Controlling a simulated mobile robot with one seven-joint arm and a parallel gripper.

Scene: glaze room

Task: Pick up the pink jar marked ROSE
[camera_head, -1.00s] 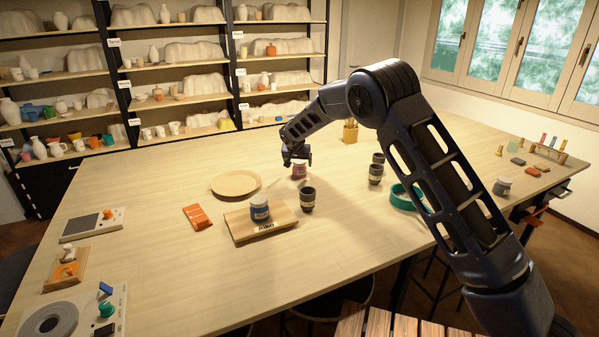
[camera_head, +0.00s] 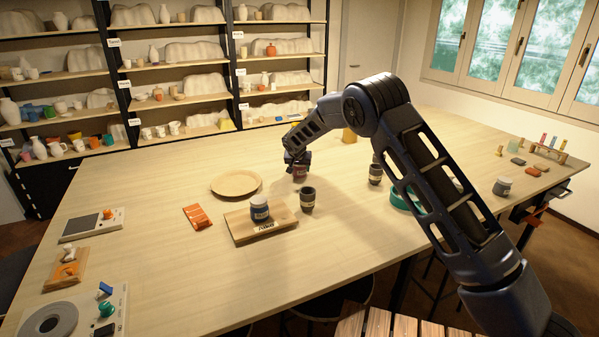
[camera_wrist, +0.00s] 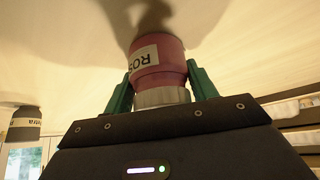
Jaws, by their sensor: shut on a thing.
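The pink jar (camera_wrist: 158,62) carries a white label with "ROS" readable in the wrist view, where it appears upside down with its pale lid toward my gripper. In the head view the jar (camera_head: 299,174) stands on the table, mostly covered by my gripper. My gripper (camera_head: 298,158) is over it from above. In the wrist view the green fingers of my gripper (camera_wrist: 158,88) are on both sides of the jar, shut on it near its lid. The jar's base looks to be at the tabletop; I cannot tell any gap.
A blue jar (camera_head: 260,208) stands on a wooden board (camera_head: 240,228) in front. A dark cup (camera_head: 307,200) is beside it, another (camera_head: 375,174) to the right. A round wooden plate (camera_head: 236,184) lies left. A teal ring (camera_head: 402,197) is partly behind my arm.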

